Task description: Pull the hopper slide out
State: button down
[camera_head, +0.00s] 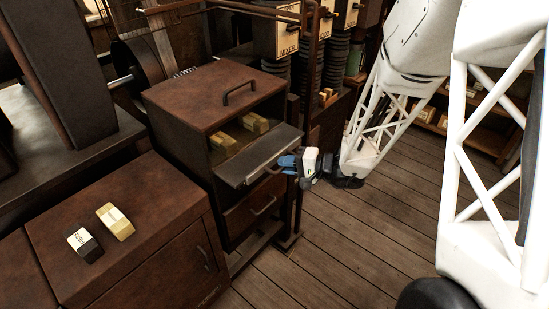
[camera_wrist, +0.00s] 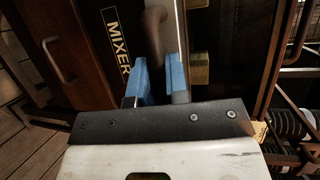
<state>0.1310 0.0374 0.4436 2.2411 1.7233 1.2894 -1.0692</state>
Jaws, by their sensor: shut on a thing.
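The slide (camera_head: 255,160) is a dark flat panel that juts out from the open upper part of a brown cabinet (camera_head: 205,97). It has a bar handle (camera_head: 272,158) along its front edge. My gripper (camera_head: 284,163) has blue fingers and is shut on this handle. In the wrist view, the handle (camera_wrist: 155,30) runs between my two blue fingers (camera_wrist: 158,75). A dark face marked MIXER (camera_wrist: 117,45) lies just left of the fingers there. The fingers hide part of the handle.
Yellow blocks (camera_head: 255,124) lie inside the cabinet's opening. A drawer with a handle (camera_head: 264,206) is below the slide. A post (camera_head: 296,195) stands close to my gripper. Two small blocks (camera_head: 115,222) lie on the nearer cabinet. Floor (camera_head: 345,235) is clear at the right.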

jog(key=s+d, duration=1.3)
jog(key=shift+s+d, duration=0.35)
jog(key=c, duration=1.1)
grip_release()
jog(key=shift+c, duration=0.2)
jog(key=shift+d, duration=0.15)
jog(key=v, duration=0.7)
jog(key=shift+d, duration=0.2)
jog(key=shift+s+r, duration=0.1)
jog(key=shift+s, duration=0.05)
jog(key=shift+a, duration=0.1)
